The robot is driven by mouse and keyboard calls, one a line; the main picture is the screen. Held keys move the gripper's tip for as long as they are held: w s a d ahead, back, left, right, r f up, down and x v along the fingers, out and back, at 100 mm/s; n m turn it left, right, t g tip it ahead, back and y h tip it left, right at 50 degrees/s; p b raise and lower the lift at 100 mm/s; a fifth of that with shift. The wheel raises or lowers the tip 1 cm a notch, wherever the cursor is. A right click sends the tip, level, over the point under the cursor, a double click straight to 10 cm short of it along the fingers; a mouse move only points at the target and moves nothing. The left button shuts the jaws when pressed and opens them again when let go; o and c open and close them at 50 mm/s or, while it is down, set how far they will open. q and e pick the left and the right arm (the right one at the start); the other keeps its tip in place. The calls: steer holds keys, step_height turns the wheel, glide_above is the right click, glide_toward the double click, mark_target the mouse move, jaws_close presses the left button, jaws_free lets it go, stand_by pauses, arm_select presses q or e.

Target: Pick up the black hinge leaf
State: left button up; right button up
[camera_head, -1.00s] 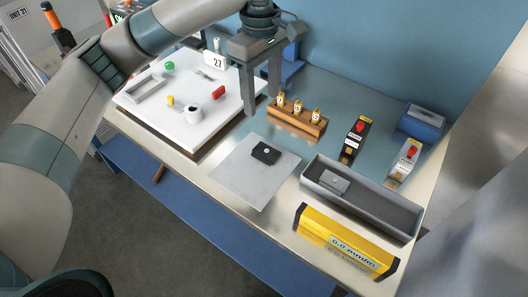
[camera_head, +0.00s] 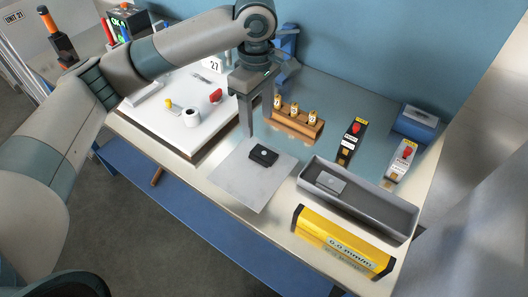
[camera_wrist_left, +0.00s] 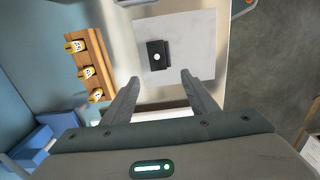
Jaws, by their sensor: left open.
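The black hinge leaf (camera_head: 264,156) is a small dark flat piece with a light round spot. It lies on a pale grey square sheet (camera_head: 236,182) on the table. In the left wrist view the leaf (camera_wrist_left: 156,62) is just beyond the fingertips, roughly centred between them. My left gripper (camera_head: 262,120) is open and empty, pointing down, above and behind the leaf, apart from it. Its two fingers also show in the left wrist view (camera_wrist_left: 160,78). My right gripper is not in view.
A wooden rack (camera_head: 295,124) with several yellow-topped pieces stands behind the leaf. A grey tray (camera_head: 370,213) holding a light plate and a yellow level (camera_head: 342,243) lie to the right. A white board (camera_head: 150,118) with small parts is at left.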

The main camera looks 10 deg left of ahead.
arm_select(q)
steer(key=p, duration=0.1)
glide_above(258, 150)
steer(key=f, duration=0.6)
steer(key=shift+s+d, duration=0.15)
steer(key=shift+s, duration=0.1)
steer(key=shift+f, duration=0.1)
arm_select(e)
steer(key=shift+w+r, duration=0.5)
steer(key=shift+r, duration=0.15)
arm_select(q)
steer(key=shift+w+f+p, duration=0.1)
steer(key=shift+f+p, duration=0.25)
steer(key=shift+f, duration=0.2)
step_height(258, 150, down, 4)
steer(key=shift+w+p, duration=0.15)
steer(key=shift+p, duration=0.45)
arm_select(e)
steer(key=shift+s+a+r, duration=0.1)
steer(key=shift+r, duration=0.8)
arm_select(q)
steer(key=c, duration=1.2)
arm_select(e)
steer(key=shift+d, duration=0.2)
